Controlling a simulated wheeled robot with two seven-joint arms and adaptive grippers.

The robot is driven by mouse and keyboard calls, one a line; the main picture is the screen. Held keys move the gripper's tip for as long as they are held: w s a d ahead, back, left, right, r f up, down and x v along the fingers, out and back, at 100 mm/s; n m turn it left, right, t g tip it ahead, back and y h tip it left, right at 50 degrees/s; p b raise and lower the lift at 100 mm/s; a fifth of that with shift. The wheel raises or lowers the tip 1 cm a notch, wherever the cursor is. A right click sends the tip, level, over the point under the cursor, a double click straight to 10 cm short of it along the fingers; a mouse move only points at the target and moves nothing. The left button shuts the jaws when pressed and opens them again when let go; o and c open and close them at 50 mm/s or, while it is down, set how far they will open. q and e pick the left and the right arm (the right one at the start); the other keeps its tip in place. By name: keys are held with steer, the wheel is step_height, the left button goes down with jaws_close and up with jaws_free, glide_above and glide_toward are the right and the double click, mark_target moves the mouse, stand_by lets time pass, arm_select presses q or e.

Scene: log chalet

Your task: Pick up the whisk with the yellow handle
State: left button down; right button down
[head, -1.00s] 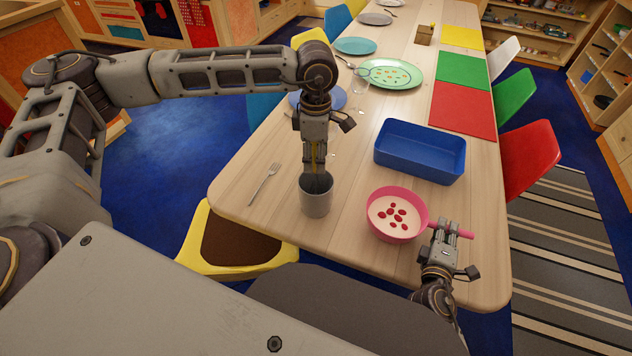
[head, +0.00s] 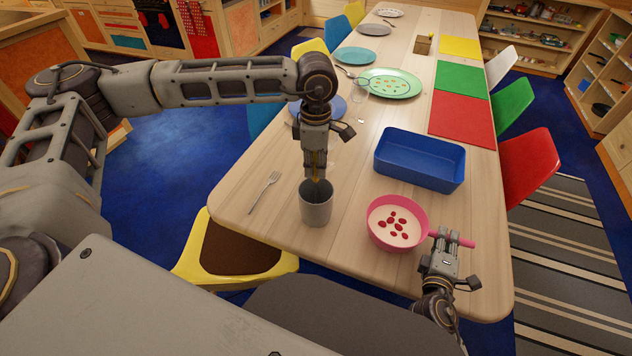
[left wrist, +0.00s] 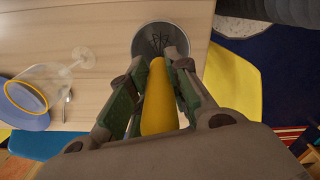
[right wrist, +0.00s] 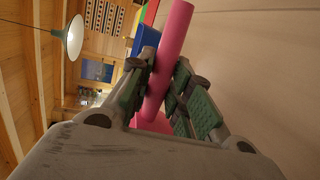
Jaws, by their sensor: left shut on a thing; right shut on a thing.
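The whisk's yellow handle (left wrist: 158,100) is between the fingers of my left gripper (left wrist: 160,75), which is shut on it. Its dark wires (left wrist: 159,42) are inside the grey cup in the left wrist view. In the head view my left gripper (head: 317,168) is above the grey cup (head: 316,206), and a bit of yellow shows between its fingertips at the rim. My right gripper (head: 446,245) is shut on the pink handle (right wrist: 170,55) of the pink pan (head: 380,238), which holds white liquid with red pieces and stands on the table.
A blue bin (head: 420,160) stands behind the pink pan. A fork (head: 265,190) lies left of the cup. The wooden table (head: 250,215) has clear room around the fork.

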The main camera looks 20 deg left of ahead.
arm_select(q)
steer(key=shift+r, duration=5)
steer(key=shift+d, duration=0.1)
